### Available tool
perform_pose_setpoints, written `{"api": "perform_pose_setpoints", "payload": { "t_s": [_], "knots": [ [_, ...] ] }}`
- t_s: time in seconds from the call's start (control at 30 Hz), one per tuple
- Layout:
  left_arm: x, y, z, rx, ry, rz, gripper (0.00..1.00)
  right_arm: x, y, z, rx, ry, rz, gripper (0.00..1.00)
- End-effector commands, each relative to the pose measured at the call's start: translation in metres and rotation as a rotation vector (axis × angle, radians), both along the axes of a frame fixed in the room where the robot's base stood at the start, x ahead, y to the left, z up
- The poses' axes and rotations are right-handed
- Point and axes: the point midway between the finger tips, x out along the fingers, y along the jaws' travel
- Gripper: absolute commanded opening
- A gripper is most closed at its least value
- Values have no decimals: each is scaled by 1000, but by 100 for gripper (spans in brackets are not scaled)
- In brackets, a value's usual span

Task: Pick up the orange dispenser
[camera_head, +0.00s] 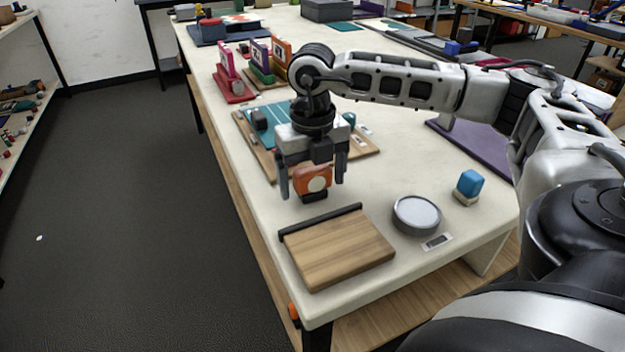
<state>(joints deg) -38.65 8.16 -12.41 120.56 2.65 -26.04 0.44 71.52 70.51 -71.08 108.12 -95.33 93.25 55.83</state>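An orange dispenser (301,177) with a pale round disc on its face and a dark base is near the middle of the table, behind the wooden board. My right gripper (312,188) points down over it. Its two fingers are apart, one on each side of the dispenser, with a small gap visible on both sides. I cannot tell whether the dispenser rests on the table or hangs slightly above it. Its top is hidden by the gripper. My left gripper is not in view.
A wooden board (340,252) with a dark back bar lies in front. A round grey dish (417,214) and a blue block (469,184) stand to its right. A teal mat on a board (363,150) lies behind the gripper. Pink (228,72), purple and orange upright holders stand farther back.

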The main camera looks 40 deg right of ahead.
Motion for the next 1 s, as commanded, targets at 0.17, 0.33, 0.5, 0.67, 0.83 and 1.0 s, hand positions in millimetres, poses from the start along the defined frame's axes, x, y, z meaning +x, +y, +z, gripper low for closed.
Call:
{"api": "perform_pose_setpoints", "payload": {
  "t_s": [0.17,0.33,0.5,0.67,0.83,1.0],
  "knots": [
    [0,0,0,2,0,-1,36,0,0,0,0,0,0,38],
    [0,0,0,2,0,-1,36,0,0,1,1,-1,0,38],
    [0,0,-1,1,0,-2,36,0,0,3,0,-2,0,38],
    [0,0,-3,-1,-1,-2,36,1,0,16,2,-4,0,38],
    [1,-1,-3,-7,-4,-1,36,-3,17,51,3,-7,10,38],
    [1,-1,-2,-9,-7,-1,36,-11,51,93,2,-9,11,38]
  ]
}}
